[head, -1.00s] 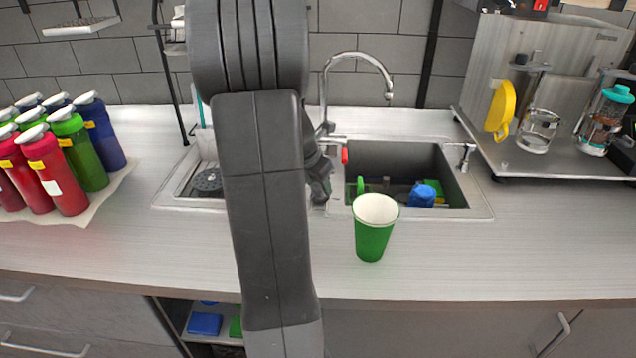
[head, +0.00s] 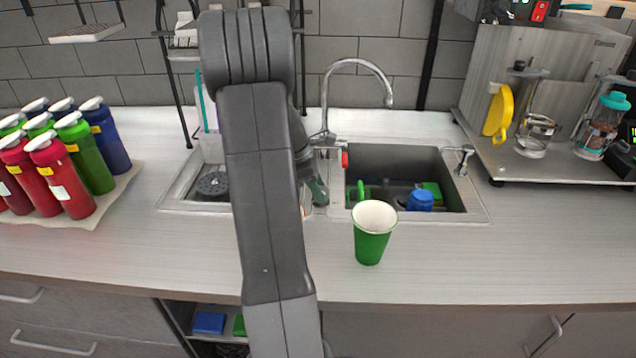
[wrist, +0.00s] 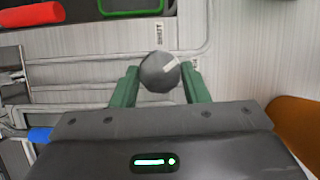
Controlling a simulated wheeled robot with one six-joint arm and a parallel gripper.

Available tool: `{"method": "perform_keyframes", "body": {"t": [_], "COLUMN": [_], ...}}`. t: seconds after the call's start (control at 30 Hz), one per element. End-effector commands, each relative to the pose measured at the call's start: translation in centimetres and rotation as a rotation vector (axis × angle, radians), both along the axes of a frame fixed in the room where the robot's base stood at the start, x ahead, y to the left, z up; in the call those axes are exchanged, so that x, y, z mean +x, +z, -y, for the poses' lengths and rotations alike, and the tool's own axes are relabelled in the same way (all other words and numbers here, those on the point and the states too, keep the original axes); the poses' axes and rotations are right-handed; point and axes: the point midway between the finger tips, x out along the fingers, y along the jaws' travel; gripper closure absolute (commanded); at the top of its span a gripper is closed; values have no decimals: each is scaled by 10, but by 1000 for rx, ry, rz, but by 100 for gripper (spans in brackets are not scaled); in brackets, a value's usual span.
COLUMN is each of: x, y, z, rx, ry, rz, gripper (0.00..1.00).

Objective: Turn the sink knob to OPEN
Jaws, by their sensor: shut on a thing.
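The sink knob (wrist: 160,72) is a round grey knob with a white mark, seen close up in the wrist view. The mark points to the upper right. A label reading SHUT stands just above the knob in that picture; no OPEN label is visible. My gripper (wrist: 159,80) has a green finger on each side of the knob and is shut on it. In the head view my gripper (head: 318,190) is at the sink divider, partly behind my arm. The knob itself is hidden there. The faucet (head: 355,64) arches over the sink.
A green cup (head: 371,245) stands on the counter in front of the right basin (head: 400,158). A blue item (head: 419,200) lies in that basin. Several coloured bottles (head: 66,190) stand on the left. A metal machine (head: 530,80) stands at the right. The front right counter is clear.

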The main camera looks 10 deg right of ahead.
Motion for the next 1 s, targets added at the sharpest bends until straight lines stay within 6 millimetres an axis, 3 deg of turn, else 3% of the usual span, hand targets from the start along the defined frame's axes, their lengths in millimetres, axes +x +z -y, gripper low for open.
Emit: {"method": "perform_keyframes", "body": {"t": [0.5, 1.0], "x": [4, 5], "y": [2, 1], "z": [1, 2], "rx": [0, 0], "ry": [-450, -638], "rz": [2, 2], "gripper": [82, 82]}}
